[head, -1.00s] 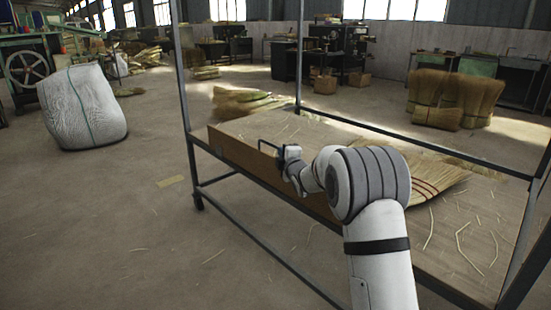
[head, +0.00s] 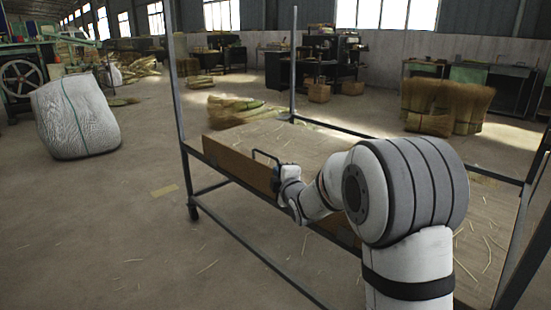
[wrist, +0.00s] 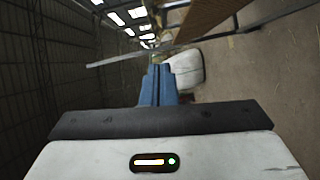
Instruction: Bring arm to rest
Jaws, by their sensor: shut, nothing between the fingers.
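My gripper (wrist: 160,70) shows in the wrist view as two blue fingers pressed together with nothing between them. In the head view my white and grey arm reaches over the metal-framed work table from the lower right. Its wrist end is near the wooden board along the table's left side, but the fingers cannot be made out there. I cannot tell whether the wrist touches the board. My arm's large joint hides much of the tabletop.
The work table (head: 262,137) has thin upright posts and a wooden side board (head: 238,165). Loose straws lie on its top. A white wrapped bale (head: 75,118) stands at the left; it also shows in the wrist view (wrist: 188,70). Straw bundles (head: 445,100) stand behind. Floor at the left is mostly open.

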